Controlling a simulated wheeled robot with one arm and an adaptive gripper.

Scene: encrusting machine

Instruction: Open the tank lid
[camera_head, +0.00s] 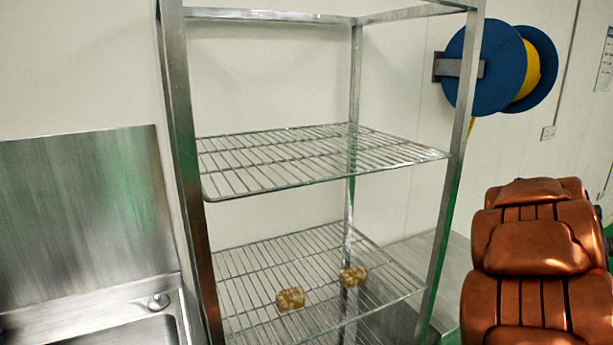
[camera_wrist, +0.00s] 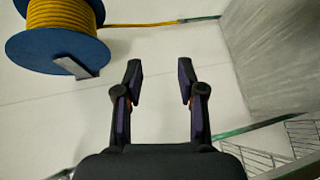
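No tank or tank lid can be made out in either view. My gripper (camera_wrist: 160,82) shows in the wrist view, with its two dark fingers spread apart and nothing between them. It faces a plain pale wall and touches nothing that I can see. My gripper is not visible in the head view.
A steel rack (camera_head: 446,200) with wire shelves stands mid-view; two small brown lumps (camera_head: 290,299) (camera_head: 353,276) lie on its lower shelf. A steel sink (camera_head: 125,325) is at left. A blue reel (camera_head: 485,65) hangs on the wall, also in the wrist view (camera_wrist: 40,55). Brown padded seats (camera_head: 535,270) stand right.

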